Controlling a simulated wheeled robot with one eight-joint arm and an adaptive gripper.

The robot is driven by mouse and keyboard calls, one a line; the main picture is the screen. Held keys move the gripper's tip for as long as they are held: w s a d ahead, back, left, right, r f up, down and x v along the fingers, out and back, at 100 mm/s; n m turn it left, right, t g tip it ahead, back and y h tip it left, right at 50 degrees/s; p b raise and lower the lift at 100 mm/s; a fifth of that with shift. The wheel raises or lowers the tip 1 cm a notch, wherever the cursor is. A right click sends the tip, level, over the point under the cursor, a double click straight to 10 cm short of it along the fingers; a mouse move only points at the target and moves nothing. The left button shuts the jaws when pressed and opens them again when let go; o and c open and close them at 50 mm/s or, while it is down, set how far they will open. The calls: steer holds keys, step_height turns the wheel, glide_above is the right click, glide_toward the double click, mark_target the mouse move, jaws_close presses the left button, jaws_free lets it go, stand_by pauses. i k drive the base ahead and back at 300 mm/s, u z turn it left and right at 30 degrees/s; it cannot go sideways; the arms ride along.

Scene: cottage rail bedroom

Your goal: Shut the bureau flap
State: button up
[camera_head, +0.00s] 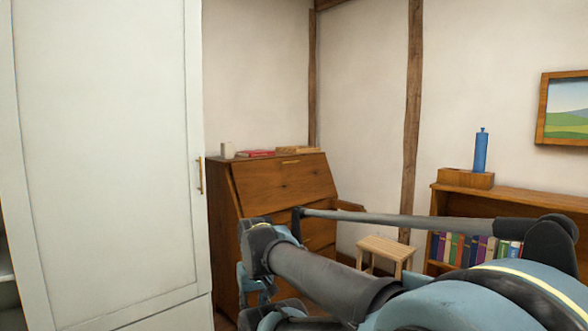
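The wooden bureau (223,220) stands against the back wall, right of the white wardrobe. Its flap (285,184) slopes up and back against the bureau front and looks shut or very nearly so. A small handle (290,162) is near the flap's upper edge. Below the flap are drawer fronts, partly covered by my arm. A wooden piece (349,206) sticks out at the bureau's right side; I cannot tell if it is a drawer or a support. My arm reaches in from the right, in front of the bureau's lower part. My gripper's fingers cannot be made out.
A tall white wardrobe (100,150) fills the left, its door shut. A mug (228,150) and books (257,153) lie on the bureau top. A wooden stool (386,247) stands right of the bureau. A bookcase (520,198) with a blue bottle (481,150) is at right.

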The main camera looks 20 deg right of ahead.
mark_target(263, 186)
steer(key=k, duration=0.8)
steer(key=z, duration=0.65)
steer(key=i, duration=1.6)
steer(key=u, duration=0.1)
